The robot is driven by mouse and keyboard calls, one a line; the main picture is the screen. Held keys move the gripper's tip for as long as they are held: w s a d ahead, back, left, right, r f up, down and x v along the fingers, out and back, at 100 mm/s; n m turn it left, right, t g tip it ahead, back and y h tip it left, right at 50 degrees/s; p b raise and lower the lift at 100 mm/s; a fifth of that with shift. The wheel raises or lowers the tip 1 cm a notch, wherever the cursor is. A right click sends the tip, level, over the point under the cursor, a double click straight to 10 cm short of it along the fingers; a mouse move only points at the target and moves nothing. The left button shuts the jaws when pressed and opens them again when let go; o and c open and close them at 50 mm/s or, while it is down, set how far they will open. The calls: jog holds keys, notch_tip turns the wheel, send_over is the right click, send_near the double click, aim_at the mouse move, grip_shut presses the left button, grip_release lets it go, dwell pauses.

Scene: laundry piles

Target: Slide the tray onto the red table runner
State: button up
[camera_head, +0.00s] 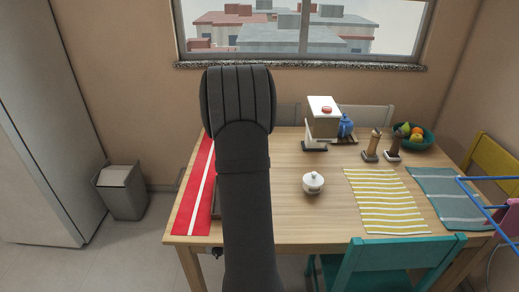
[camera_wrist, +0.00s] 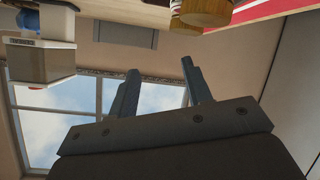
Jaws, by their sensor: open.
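The red table runner (camera_head: 194,190), with a white stripe, lies along the left end of the wooden table. A strip of it also shows at the top of the wrist view (camera_wrist: 262,10). A small brown edge (camera_head: 216,203) shows between the runner and my arm; it may be the tray, but most of it is hidden behind the arm. My gripper (camera_wrist: 158,80) is open, with nothing between its two fingers in the wrist view. In the head view my arm hides the gripper.
A white lidded pot (camera_head: 313,183), a white-topped box (camera_head: 323,122), two mills, a fruit bowl (camera_head: 418,138) and a yellow striped mat (camera_head: 385,200) stand or lie on the table's right. Wooden round containers (camera_wrist: 202,12) show in the wrist view. A teal chair (camera_head: 395,266) is in front.

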jog(key=w+d, duration=0.1)
jog(key=d+n+g, duration=0.1)
jog(key=d, duration=0.1)
jog(key=w+d+f+n+g, duration=0.1)
jog(key=d, duration=0.1)
jog(key=shift+w+h, duration=0.35)
jog(key=shift+h, duration=0.05)
grip_shut()
jog(key=w+d+n+g, duration=0.3)
jog(key=d+n+g, duration=0.2)
jog(key=n+g, duration=0.55)
jog(key=shift+g, duration=0.25)
jog(key=f, duration=1)
jog(key=shift+s+f, duration=0.15)
jog(key=shift+s, duration=0.15)
jog(key=a, duration=0.3)
jog(key=shift+a+f, duration=0.1)
jog(key=shift+f, duration=0.15)
jog(key=shift+a, duration=0.45)
